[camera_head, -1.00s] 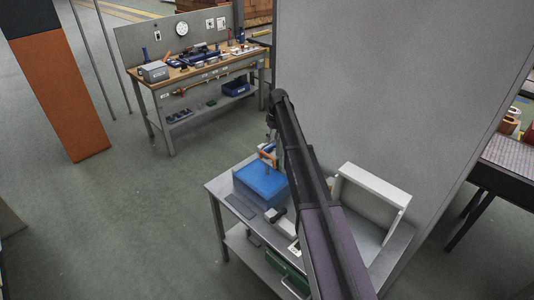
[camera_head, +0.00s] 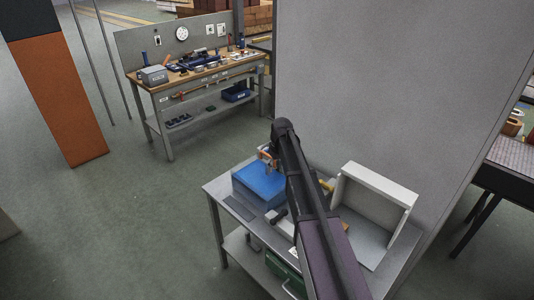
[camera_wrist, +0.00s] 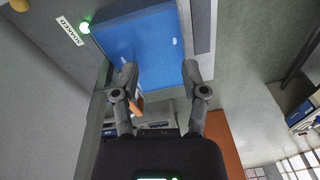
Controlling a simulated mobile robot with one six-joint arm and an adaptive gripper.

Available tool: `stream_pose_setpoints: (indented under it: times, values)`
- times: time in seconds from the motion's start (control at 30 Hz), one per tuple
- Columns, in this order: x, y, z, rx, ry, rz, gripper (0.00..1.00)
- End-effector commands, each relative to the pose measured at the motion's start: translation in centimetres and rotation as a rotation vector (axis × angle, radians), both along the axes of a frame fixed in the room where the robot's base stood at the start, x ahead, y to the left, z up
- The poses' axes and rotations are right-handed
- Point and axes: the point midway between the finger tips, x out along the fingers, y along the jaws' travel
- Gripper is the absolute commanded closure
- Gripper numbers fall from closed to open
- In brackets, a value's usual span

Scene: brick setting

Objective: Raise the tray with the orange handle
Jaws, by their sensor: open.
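A blue box-shaped tray (camera_head: 260,184) sits on the grey bench at the centre. Its flat blue top fills the upper middle of the wrist view (camera_wrist: 135,38). A small orange piece (camera_head: 266,156) shows above the tray, close to my gripper; orange also shows beside the left finger in the wrist view (camera_wrist: 138,104). I cannot tell clearly whether this is the tray's handle. My gripper (camera_wrist: 160,72) is open with nothing between its fingertips, which overlap the tray's edge in the wrist view. My arm partly hides the bench.
The grey bench (camera_head: 222,192) also bears a white open frame (camera_head: 385,184) at the right. A tall grey panel (camera_head: 395,85) stands behind. Floor at left is clear; another workbench (camera_head: 205,85) stands farther back.

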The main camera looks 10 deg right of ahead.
Motion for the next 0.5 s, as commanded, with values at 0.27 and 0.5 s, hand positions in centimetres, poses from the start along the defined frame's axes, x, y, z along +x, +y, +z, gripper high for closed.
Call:
stream_pose_setpoints:
  times: [0.27,0.5]
  values:
    - [-4.0,0.2,-2.2,-0.01,-0.031,-0.038,0.43]
    - [-6.9,0.3,-3.7,-0.019,-0.057,-0.072,0.43]
